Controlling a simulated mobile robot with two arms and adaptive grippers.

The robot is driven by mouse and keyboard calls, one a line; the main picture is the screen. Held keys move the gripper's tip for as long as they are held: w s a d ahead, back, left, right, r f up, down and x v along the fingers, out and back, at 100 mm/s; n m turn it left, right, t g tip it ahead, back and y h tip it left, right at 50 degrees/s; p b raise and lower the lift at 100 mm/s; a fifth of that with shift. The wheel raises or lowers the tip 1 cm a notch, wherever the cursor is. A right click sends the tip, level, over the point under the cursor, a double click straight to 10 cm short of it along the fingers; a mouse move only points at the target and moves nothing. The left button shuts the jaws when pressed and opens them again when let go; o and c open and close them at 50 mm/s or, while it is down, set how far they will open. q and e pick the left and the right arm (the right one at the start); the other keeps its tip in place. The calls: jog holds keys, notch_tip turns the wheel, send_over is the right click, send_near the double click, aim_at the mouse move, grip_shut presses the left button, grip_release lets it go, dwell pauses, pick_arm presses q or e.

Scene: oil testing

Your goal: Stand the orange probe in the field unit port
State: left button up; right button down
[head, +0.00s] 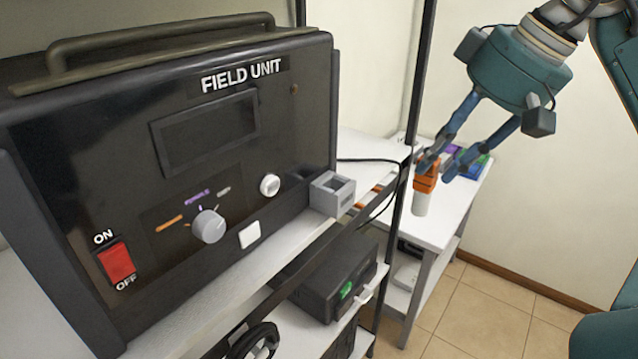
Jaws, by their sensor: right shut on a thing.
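The orange probe (425,181) has an orange upper body and a white lower end. My right gripper (436,166) is shut on its orange top and holds it roughly upright in the air, to the right of the field unit. The black field unit (130,160) fills the left of the head view. A small grey square port (332,194) with an opening in its top sits at the unit's lower right corner. The probe is apart from the port, to its right. My left gripper is not in view.
A dark shelf post (411,110) stands between the port and the probe. A black cable (385,162) runs from behind the unit. A white table (445,215) behind the probe holds purple, blue and green items (477,163). A dark box (335,285) sits on a lower shelf.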

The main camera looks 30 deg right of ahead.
jog(key=shift+w+a+r+n+b, duration=0.15)
jog(key=shift+w+a+r+b, duration=0.15)
jog(key=shift+r+b, duration=0.25)
jog(key=shift+w+a+r+n+b, duration=0.15)
jog(key=shift+a+r+b, duration=0.25)
jog(key=shift+b, duration=0.25)
jog(key=w+a+b, duration=0.1)
jog(key=w+a, duration=0.2)
jog(key=w, duration=0.4)
jog(key=w+a, duration=0.3)
jog(key=w, duration=0.4)
jog(key=f, duration=0.5)
jog(key=shift+d+f+b, duration=0.2)
jog(key=shift+f+b, duration=0.05)
jog(key=shift+b, duration=0.1)
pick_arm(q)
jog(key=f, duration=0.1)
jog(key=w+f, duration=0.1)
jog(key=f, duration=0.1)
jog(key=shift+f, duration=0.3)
pick_arm(e)
jog(key=shift+w+f, duration=0.15)
jog(key=shift+f, duration=0.25)
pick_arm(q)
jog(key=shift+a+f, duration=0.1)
pick_arm(e)
jog(key=shift+f, duration=0.1)
